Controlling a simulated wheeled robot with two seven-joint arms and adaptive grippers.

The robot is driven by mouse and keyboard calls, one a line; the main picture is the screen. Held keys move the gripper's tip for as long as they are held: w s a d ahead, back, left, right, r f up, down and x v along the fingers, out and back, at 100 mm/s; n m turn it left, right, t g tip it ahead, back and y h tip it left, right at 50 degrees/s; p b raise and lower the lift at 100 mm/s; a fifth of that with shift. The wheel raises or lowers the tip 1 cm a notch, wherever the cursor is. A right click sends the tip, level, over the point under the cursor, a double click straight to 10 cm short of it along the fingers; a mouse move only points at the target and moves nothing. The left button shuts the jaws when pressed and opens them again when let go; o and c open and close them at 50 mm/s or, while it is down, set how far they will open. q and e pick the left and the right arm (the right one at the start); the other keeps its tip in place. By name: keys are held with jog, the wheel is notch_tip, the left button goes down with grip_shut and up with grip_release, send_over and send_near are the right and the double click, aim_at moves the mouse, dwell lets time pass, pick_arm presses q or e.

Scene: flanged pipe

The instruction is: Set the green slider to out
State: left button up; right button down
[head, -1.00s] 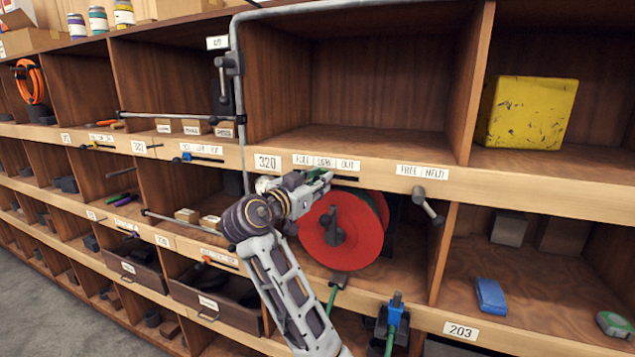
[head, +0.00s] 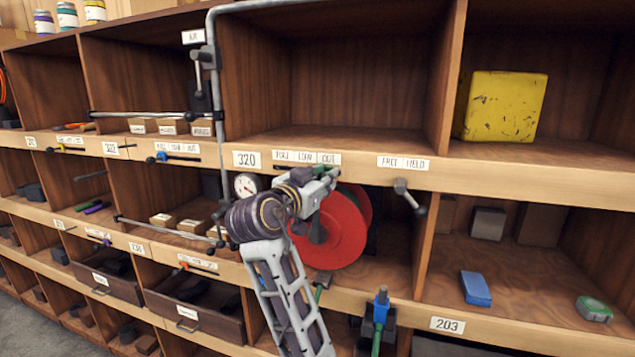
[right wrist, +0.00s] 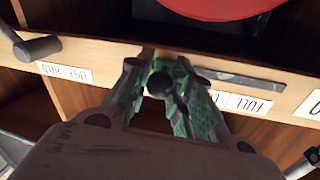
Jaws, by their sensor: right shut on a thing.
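The slider's dark round knob (right wrist: 160,84) shows between my fingertips in the right wrist view; I cannot make out green on the knob itself. My right gripper (head: 328,177), also in the right wrist view (right wrist: 160,88), is shut on it. The slider's dark slot (right wrist: 240,80) runs bare from the fingers towards the FULL label (right wrist: 248,104). In the head view the label strip (head: 306,157) reads FULL, LOW, OUT, and my fingertips are below the OUT end. The gripper hides the knob in that view. My left gripper is out of view.
A red reel (head: 345,232) stands just below and behind my right gripper. A grey lever (head: 408,196) sticks out to the right under another label pair. A gauge (head: 245,185) and a grey pipe (head: 216,100) are to the left.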

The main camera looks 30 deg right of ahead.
jog(key=c, duration=1.6)
grip_release()
jog(key=shift+s, duration=0.1)
jog(key=o, duration=0.4)
jog(key=shift+s+d, duration=0.15)
jog(key=shift+s, duration=0.05)
jog(key=shift+c, duration=0.2)
jog(key=shift+w, duration=0.15)
jog(key=v, duration=0.7)
jog(key=shift+a, duration=0.3)
